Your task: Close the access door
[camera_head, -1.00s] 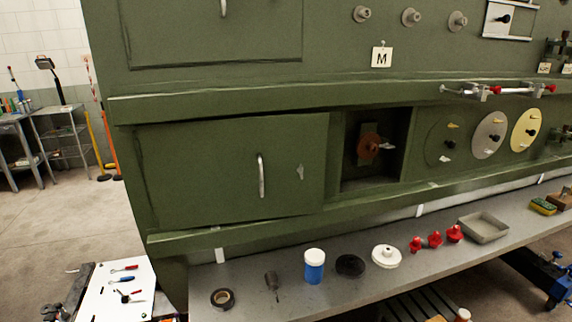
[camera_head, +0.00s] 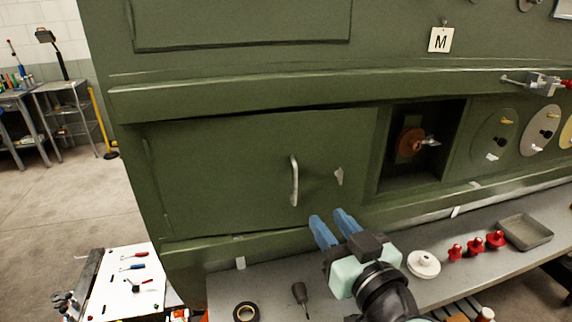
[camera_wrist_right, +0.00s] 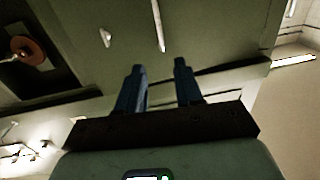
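The access door (camera_head: 230,170) is a wide green panel in the lower part of the green fuselage side. It has a silver vertical handle (camera_head: 294,180) and a small light latch (camera_head: 339,176) near its right edge. A dark gap runs along its top edge; I cannot tell how far it stands out. My right gripper (camera_head: 328,216) is open and empty, its blue fingers pointing up at the door's lower right, below the handle and latch. In the right wrist view the open fingers (camera_wrist_right: 160,66) sit before the door (camera_wrist_right: 215,35), with the handle (camera_wrist_right: 158,22) beyond them. My left gripper is out of view.
An open recess (camera_head: 432,118) with a reddish-brown round part lies right of the door. A grey bench (camera_head: 275,275) below carries a tape roll (camera_head: 246,312), a white disc (camera_head: 424,264), red knobs (camera_head: 475,250) and a tray (camera_head: 526,231). A ledge (camera_head: 280,95) runs above the door.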

